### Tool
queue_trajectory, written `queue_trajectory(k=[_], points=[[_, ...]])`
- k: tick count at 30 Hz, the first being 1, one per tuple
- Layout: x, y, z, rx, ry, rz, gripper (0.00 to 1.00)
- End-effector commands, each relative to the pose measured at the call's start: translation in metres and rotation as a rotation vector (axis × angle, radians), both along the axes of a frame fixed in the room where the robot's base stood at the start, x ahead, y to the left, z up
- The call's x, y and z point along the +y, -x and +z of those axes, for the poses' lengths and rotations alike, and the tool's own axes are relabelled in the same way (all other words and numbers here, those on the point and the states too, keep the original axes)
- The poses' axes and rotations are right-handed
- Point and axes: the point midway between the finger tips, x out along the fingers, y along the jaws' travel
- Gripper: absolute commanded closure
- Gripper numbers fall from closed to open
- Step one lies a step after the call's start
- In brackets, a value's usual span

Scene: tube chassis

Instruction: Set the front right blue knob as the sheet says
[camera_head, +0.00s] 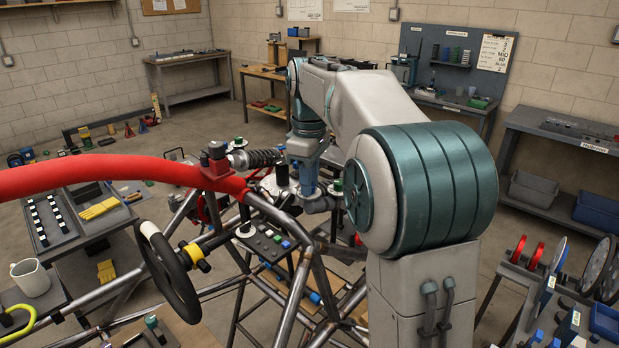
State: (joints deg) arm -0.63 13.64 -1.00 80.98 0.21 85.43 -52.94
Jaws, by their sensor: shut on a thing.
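My gripper (308,190) points down at the front of the tube chassis (300,285), just right of the middle of the view. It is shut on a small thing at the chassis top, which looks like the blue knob. The fingers and wrist mostly hide it, so its setting cannot be read. Green-topped knobs (238,142) stand nearby, one left of the gripper and another close on its right. The sheet (495,52) is a white page with dark lettering on the grey pegboard at the back right. Its writing is too small to read surely.
A thick red tube (110,174) crosses the left side above a steering wheel (167,272). A coil-over shock (257,158) lies left of the gripper. A small switch panel (265,243) is below it.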

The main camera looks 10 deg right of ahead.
Motion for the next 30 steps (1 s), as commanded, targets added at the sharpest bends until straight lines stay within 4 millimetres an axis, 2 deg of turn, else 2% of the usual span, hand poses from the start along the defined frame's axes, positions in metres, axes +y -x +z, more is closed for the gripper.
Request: queue_trajectory(k=[6, 7, 9, 20, 23, 30], points=[[0.0, 0.0, 0.001, -0.004, -0.001, 0.0, 1.0], [0.0, 0.0, 0.001, -0.004, -0.001, -0.001, 0.74], [0.0, 0.0, 0.001, -0.003, -0.001, -0.001, 0.55], [0.0, -0.001, 0.004, -0.003, 0.0, -0.001, 0.55], [0.0, -0.001, 0.013, -0.004, -0.001, -0.002, 0.55], [0.0, -0.001, 0.057, -0.005, 0.0, -0.001, 0.55]])
